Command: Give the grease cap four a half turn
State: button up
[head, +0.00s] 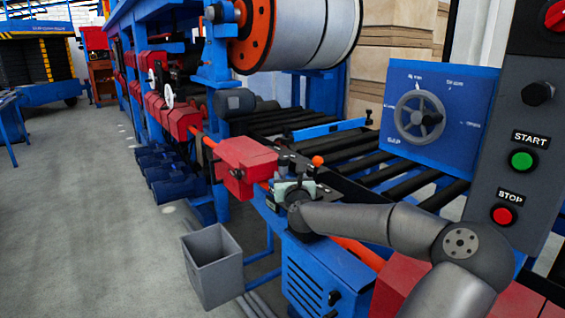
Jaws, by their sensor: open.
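My gripper (284,187) is small in the head view, at the end of my grey arm, beside the right end of a red box-shaped housing (247,166) on the machine. Its jaws are open, but the fingers are hard to make out against the parts behind them. I cannot pick out grease cap four. No cap with a readable number shows, and the gripper and wrist cover part of the machine there. An orange ball-shaped knob (317,160) stands just to the right of and behind the gripper.
A grey open bin (213,264) stands on the floor below. A blue panel with a handwheel (420,115) and a grey post with START (522,160) and STOP (503,215) buttons stand at the right. Black rollers (345,152) lie behind the gripper. The left floor is clear.

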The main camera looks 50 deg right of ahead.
aim_at(283, 158)
jog(key=x, duration=1.4)
jog(key=shift+w+d+f+p, duration=0.1)
jog(key=shift+w+d+p, duration=0.05)
jog(key=shift+w+p, duration=0.2)
jog(key=c, duration=1)
